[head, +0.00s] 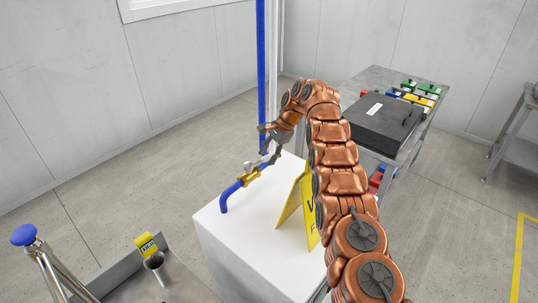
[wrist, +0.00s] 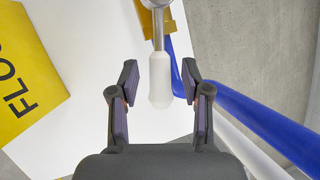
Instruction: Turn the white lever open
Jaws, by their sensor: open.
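The white lever (wrist: 160,82) shows in the wrist view as a white grip on a metal stem, with its grip between my fingers. My gripper (wrist: 159,84) is open around it, with a gap on each side of the grip. The stem runs up to a brass valve body (wrist: 156,22) on a blue pipe (wrist: 180,55). In the head view my gripper (head: 268,145) is just above and right of the brass valve (head: 250,175). The lever's white grip cannot be made out there.
The valve stands over a white block (head: 235,235). A yellow sign (head: 297,208) stands on it, close to my arm. A blue vertical pipe (head: 261,65) rises behind.

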